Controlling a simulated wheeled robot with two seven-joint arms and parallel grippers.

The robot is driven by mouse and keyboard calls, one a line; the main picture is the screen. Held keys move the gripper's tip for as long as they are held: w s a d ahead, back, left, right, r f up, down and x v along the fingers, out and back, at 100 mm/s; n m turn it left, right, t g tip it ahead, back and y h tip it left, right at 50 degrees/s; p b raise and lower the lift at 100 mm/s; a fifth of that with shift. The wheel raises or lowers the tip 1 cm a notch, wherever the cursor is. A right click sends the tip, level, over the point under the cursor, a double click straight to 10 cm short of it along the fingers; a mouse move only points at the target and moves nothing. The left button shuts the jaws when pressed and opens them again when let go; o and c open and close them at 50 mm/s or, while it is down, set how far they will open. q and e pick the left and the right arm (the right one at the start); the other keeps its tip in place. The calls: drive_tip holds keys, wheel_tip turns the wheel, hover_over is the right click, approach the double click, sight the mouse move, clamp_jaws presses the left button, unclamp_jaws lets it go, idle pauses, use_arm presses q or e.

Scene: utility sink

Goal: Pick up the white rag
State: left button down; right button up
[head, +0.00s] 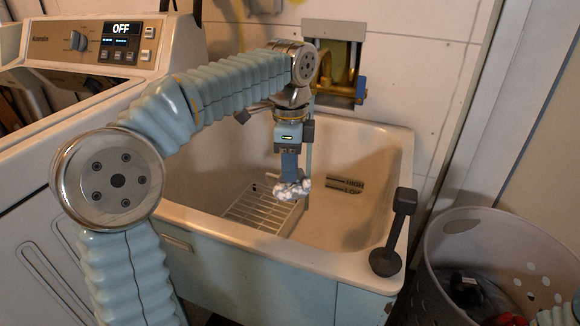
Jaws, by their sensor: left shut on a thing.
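The white rag (291,190) is a small crumpled bundle with greyish folds. It hangs at the fingertips of my left gripper (290,176), above the basin of the utility sink (345,232). My left gripper points down and is shut on the rag. The gripper hides the upper part of the rag. My right gripper is not in view.
A white wire rack (262,208) lies in the sink's left part. A dark dumbbell-shaped object (393,232) is on the sink's right front rim. A laundry basket (475,240) stands at right, a washing machine (105,55) at left. Brass pipework (345,85) is behind.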

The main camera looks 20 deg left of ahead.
use_arm(q)
drive_tip(key=shift+r, duration=2)
drive_tip(key=shift+r, duration=2)
drive_tip(key=shift+r, duration=0.1)
drive_tip(key=shift+r, duration=0.4)
